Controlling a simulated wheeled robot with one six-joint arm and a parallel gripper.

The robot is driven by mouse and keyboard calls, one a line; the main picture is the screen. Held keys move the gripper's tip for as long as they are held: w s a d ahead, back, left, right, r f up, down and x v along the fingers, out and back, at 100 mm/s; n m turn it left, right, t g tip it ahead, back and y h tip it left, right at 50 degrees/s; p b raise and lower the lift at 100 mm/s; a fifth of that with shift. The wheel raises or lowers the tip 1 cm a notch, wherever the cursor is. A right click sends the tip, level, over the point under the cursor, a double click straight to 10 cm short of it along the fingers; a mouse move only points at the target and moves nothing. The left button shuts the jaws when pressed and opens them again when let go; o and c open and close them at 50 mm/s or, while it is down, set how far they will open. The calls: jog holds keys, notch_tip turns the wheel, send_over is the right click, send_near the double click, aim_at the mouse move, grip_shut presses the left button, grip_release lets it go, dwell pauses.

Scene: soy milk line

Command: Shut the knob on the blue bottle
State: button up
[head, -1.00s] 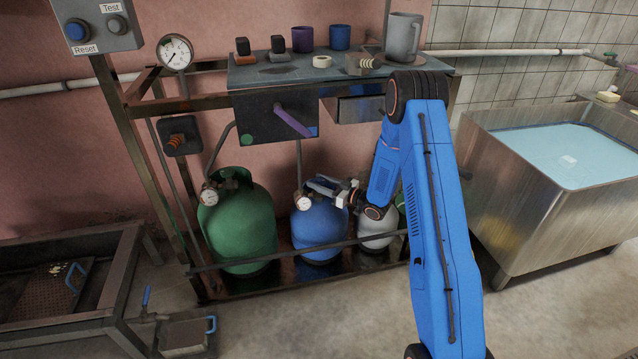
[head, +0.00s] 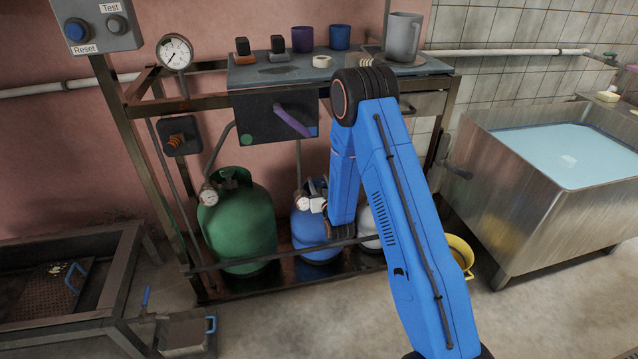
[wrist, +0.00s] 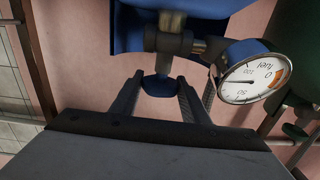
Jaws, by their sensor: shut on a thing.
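The blue bottle (head: 308,236) stands on the rack's low shelf, between the green bottle (head: 240,228) and a grey bottle (head: 370,229) that my arm mostly hides. My gripper (head: 315,192) is at the top of the blue bottle in the head view, partly covered by my arm. In the wrist view, my gripper (wrist: 160,88) has its fingers on both sides of the blue knob (wrist: 161,86) and is shut on it. A round fuel gauge (wrist: 254,80) sits right beside the knob's valve. The gauge also shows in the head view (head: 302,201).
The rack's front rail (head: 270,256) runs across the bottles. Above is a tabletop (head: 300,72) with cups and small items, and a purple-handled box (head: 265,116) below it. A steel water tank (head: 530,220) and a yellow bucket (head: 458,250) stand to the right.

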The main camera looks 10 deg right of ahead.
jog(key=shift+m+g+h, duration=0.3)
jog(key=shift+m+h, duration=1.5)
jog(key=shift+h, duration=1.3)
jog(key=o, duration=1)
jog(key=v, duration=1.7)
jog(key=shift+s+r, duration=0.2)
jog(key=shift+a, duration=0.1)
